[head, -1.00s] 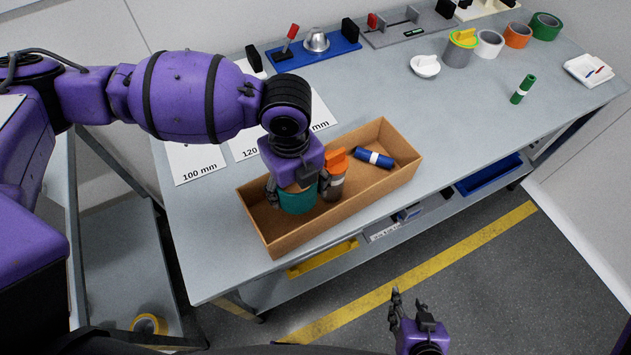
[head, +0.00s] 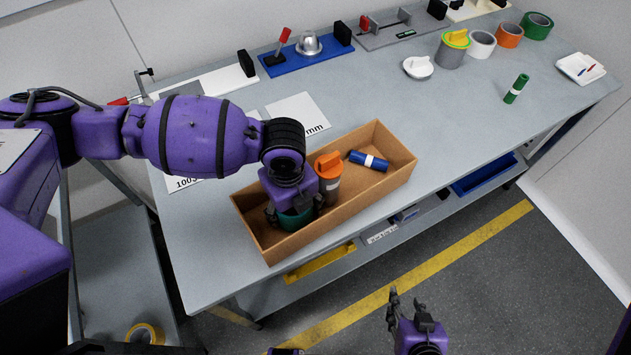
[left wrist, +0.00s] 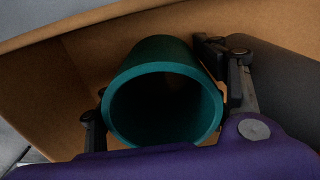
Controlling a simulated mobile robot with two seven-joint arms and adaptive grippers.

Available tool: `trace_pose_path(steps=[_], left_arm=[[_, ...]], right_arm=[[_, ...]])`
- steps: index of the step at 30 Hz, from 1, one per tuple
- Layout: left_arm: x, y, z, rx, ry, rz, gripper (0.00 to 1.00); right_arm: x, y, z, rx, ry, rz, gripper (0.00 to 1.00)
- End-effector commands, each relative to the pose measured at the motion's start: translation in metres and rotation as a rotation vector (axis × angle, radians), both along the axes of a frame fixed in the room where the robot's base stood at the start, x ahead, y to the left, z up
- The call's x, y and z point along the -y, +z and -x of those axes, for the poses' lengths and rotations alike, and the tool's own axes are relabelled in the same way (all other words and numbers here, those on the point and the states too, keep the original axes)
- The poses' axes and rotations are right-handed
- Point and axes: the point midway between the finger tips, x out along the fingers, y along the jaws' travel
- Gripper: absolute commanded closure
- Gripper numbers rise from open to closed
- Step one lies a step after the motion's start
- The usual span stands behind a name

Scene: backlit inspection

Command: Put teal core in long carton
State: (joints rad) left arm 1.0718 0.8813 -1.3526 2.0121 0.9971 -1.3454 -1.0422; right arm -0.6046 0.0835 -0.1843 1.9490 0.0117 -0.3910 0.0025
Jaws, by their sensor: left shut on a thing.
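The teal core (head: 294,219) is a short hollow tube inside the long carton (head: 375,200), an open brown cardboard box on the table. My left gripper (head: 294,210) is shut on the teal core, down inside the carton's near-left end. In the left wrist view the core (left wrist: 163,95) sits between the two fingers (left wrist: 160,95), its open mouth toward the camera, with the cardboard wall behind. Whether the core touches the carton floor is hidden. My right gripper (head: 393,305) is away from the table, in front of it, with its fingers apart and empty.
In the carton, a grey cylinder with an orange top (head: 329,175) stands close beside my left gripper, and a blue roll with a white band (head: 369,160) lies farther right.

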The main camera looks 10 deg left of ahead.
Motion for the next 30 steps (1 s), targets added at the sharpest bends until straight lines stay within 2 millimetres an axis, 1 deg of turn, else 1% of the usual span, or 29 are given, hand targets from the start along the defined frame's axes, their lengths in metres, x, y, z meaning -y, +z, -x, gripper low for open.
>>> trace_pose_path(steps=[1,4,5,14,17,20,24,30], left_arm=[[0.0,-0.002,0.001,-0.004,0.0,0.0,0.31],[0.0,-0.001,0.001,-0.003,0.0,0.0,0.17],[0.0,-0.001,0.001,-0.003,0.0,0.0,0.16],[0.0,-0.001,0.001,-0.003,0.0,0.0,0.16],[0.0,0.004,0.0,-0.001,0.0,-0.001,0.16],[0.0,0.018,0.0,0.001,0.0,0.001,0.16],[0.0,0.048,-0.001,0.003,0.0,0.001,0.16],[0.0,0.09,0.0,0.003,-0.001,0.0,0.16]], right_arm=[[0.001,-0.001,0.002,-0.003,-0.001,0.001,0.61],[0.001,-0.001,0.003,-0.005,-0.001,0.001,0.61],[0.001,-0.001,0.003,-0.005,-0.001,0.002,0.61],[0.004,0.0,0.001,-0.002,0.007,0.008,0.61],[0.003,0.002,-0.003,0.005,0.009,0.008,0.61],[0.003,0.004,-0.007,0.013,0.01,0.008,0.61],[0.001,0.008,-0.012,0.022,0.011,0.005,0.61],[-0.001,0.01,-0.013,0.025,0.009,0.001,0.61]])
